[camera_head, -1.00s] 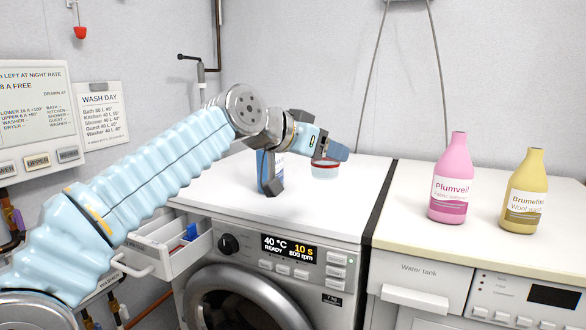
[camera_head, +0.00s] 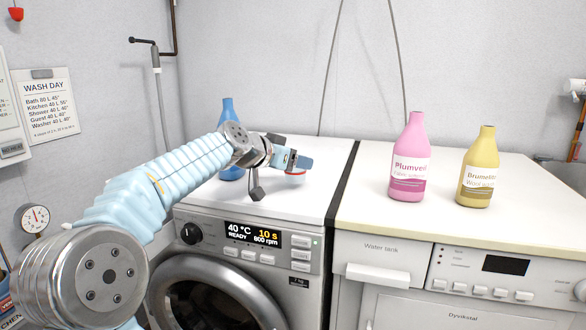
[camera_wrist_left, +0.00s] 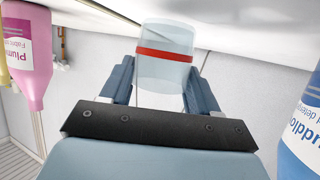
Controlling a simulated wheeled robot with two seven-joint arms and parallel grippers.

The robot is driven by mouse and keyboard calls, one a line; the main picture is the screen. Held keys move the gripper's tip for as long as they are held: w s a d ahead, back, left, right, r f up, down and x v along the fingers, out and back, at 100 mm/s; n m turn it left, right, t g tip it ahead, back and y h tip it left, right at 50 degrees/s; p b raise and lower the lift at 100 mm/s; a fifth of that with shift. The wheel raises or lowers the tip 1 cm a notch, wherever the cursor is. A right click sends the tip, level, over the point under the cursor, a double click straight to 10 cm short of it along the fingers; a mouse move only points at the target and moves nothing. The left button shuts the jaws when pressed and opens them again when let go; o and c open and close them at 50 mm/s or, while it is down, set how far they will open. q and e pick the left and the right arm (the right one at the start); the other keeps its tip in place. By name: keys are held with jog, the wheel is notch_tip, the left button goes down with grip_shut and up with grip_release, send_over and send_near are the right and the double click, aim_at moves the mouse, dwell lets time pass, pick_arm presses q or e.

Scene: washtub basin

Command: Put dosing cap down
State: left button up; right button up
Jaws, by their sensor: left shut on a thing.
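The dosing cap (camera_wrist_left: 163,68) is a clear cup with a red band. It sits between the two fingers of my left gripper (camera_wrist_left: 160,85) in the left wrist view. In the head view my left gripper (camera_head: 300,163) is shut on the cap (camera_head: 296,176), of which only a small part shows below the fingers. The cap is over the white top of the washing machine (camera_head: 315,198), right of the middle. I cannot tell whether it touches that top. My right gripper is not in view.
A blue bottle (camera_head: 227,110) stands behind my left arm on the washing machine. A pink bottle (camera_head: 410,160) and a yellow bottle (camera_head: 477,168) stand on the right-hand worktop (camera_head: 380,222). A dark gap separates the two tops. The washer top's front right is clear.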

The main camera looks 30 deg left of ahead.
pick_arm(q)
jog(key=shift+f, duration=0.75)
jog(key=shift+f+b, duration=0.2)
jog(key=shift+b, duration=0.1)
jog(key=o, duration=1)
jog(key=shift+s+r+p, duration=0.2)
jog(key=shift+r+p, duration=0.1)
jog(key=b+v, duration=0.1)
jog(key=v, duration=1)
jog(key=shift+s+r+b, duration=0.1)
jog(key=shift+s+b, duration=0.2)
